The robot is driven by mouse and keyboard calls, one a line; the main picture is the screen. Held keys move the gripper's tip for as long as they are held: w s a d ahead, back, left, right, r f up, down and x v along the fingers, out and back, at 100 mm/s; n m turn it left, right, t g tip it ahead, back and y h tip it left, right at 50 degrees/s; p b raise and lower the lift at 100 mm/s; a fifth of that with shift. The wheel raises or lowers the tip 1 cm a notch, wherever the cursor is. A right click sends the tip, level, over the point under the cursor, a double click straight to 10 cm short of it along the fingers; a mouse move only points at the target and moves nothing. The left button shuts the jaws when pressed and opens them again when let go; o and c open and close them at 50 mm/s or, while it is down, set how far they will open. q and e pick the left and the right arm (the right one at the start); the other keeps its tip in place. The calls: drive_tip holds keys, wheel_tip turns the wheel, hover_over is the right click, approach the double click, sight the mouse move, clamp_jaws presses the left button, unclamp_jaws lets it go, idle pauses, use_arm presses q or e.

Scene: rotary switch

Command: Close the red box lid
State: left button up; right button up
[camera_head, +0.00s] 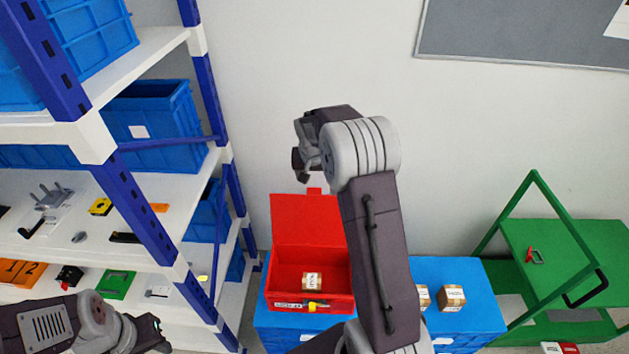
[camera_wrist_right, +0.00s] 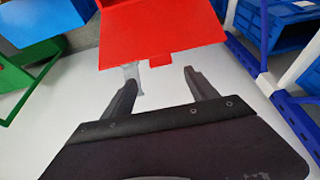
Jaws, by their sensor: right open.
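The red box (camera_head: 339,285) stands on a blue surface in the head view. Its red lid (camera_head: 300,222) is up, tilted back behind the box, with a small tab (camera_head: 314,190) on its top edge. My right gripper (camera_head: 300,163) is open and empty, above and behind the lid's top edge. In the right wrist view, the two fingers of the right gripper (camera_wrist_right: 160,78) are spread toward the lid (camera_wrist_right: 165,35) and its tab (camera_wrist_right: 182,59), with nothing between them. My right arm covers part of the box's right side. My left gripper (camera_head: 158,334) is low at the left, its fingers unclear.
A small carton (camera_head: 312,281) is in the box, and a yellow-handled item (camera_head: 317,304) is at its front. The blue surface (camera_head: 484,300) bears more cartons at right. A shelf rack (camera_head: 175,230) stands left, a green cart (camera_head: 570,250) right.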

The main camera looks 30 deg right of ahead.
sight(314, 189)
drive_tip(key=p+x, duration=0.2)
drive_tip(key=x, duration=0.7)
drive_tip(key=shift+a, duration=0.1)
clamp_jaws()
